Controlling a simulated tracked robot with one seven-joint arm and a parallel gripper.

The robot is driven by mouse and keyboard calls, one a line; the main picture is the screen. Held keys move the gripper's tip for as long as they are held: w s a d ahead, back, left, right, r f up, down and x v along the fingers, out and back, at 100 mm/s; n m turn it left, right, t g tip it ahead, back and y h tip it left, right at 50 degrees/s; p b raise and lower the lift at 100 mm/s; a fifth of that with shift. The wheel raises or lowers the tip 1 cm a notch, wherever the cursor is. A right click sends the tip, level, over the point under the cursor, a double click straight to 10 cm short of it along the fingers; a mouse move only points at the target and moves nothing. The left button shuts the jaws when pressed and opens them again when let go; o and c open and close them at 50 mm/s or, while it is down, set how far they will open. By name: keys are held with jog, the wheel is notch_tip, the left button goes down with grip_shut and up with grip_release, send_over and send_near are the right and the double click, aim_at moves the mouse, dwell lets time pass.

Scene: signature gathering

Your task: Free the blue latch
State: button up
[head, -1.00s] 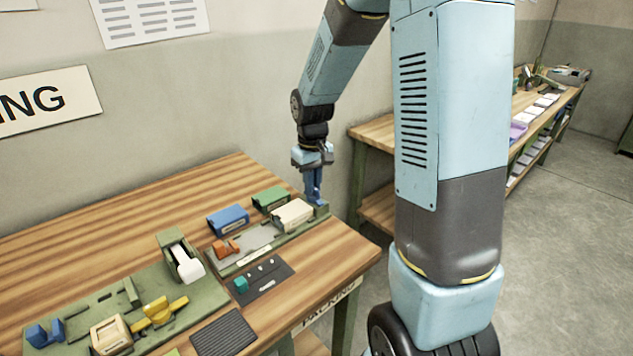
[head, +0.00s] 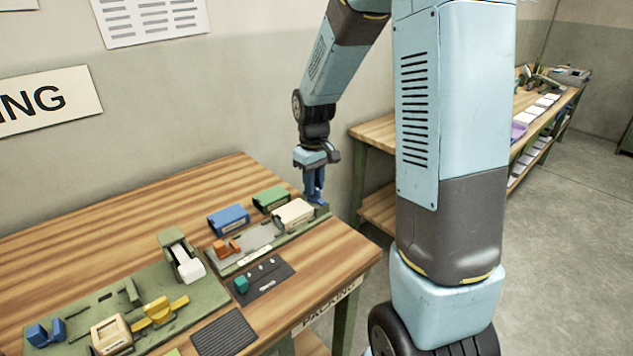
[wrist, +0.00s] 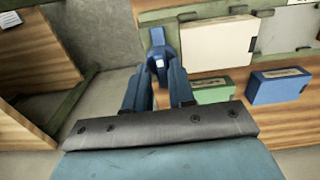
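The blue latch (wrist: 157,40) shows in the wrist view as an upright blue piece with a small white patch, beside the end of the cream block. My gripper (wrist: 160,70) has its two blue fingers pointing at it, one on each side, and their tips seem to close on it. In the head view my gripper (head: 314,190) points down at the far right end of the green fixture (head: 285,237). There the latch blends with the blue fingers, and its lower part is hard to make out.
The cream block (head: 293,214), a green box (head: 270,199), a blue box (head: 228,220) and an orange piece (head: 226,248) stand close by. A larger green board (head: 75,325) with a blue clamp (head: 45,333) lies left. Bare wood (head: 150,215) is free behind.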

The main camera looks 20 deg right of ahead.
jog(key=shift+o, duration=1.2)
notch_tip(320, 180, up, 14)
jog(key=shift+f, duration=0.15)
jog(key=s+r+m+t, duration=0.2)
jog(key=s+r, duration=0.1)
jog(key=s, duration=0.9)
jog(key=s+d+r+m+t, duration=0.1)
jog(key=s+r+m+t, duration=0.1)
jog(key=s, duration=0.9)
jog(key=shift+s+r+m+t, duration=0.35)
jog(key=shift+r+t, duration=0.25)
jog(key=shift+t, duration=0.2)
jog(key=shift+d, duration=0.1)
